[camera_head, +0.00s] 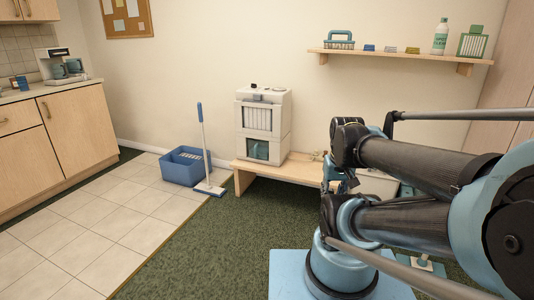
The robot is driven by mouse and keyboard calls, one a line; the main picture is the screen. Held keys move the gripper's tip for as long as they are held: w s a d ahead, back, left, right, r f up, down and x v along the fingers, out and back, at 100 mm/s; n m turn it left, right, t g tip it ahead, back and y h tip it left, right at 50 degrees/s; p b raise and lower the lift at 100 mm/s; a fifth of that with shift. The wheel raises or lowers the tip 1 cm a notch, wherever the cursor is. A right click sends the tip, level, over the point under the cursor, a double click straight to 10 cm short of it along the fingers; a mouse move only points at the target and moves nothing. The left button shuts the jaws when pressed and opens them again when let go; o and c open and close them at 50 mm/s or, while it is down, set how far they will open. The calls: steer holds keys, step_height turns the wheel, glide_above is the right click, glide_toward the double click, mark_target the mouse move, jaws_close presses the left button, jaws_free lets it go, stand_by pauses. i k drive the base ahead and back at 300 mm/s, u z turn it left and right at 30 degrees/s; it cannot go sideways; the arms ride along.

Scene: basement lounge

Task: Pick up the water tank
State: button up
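A white box-shaped appliance (265,122) stands upright on a low wooden bench against the wall. Its upper front has a slatted grille. What seems to be my gripper (342,180) is dark, small and partly covered by my arm links. I cannot make out its fingers or whether it holds anything.
A blue bucket (184,166) and an upright mop (203,150) stand left of the low bench (243,174). A wall shelf (400,57) with several items hangs above right. A counter (50,92) is at left. Green carpet (225,245) before the bench is clear.

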mark_target(259, 149)
steer(key=z, duration=0.05)
steer(key=i, duration=1)
steer(key=u, duration=0.05)
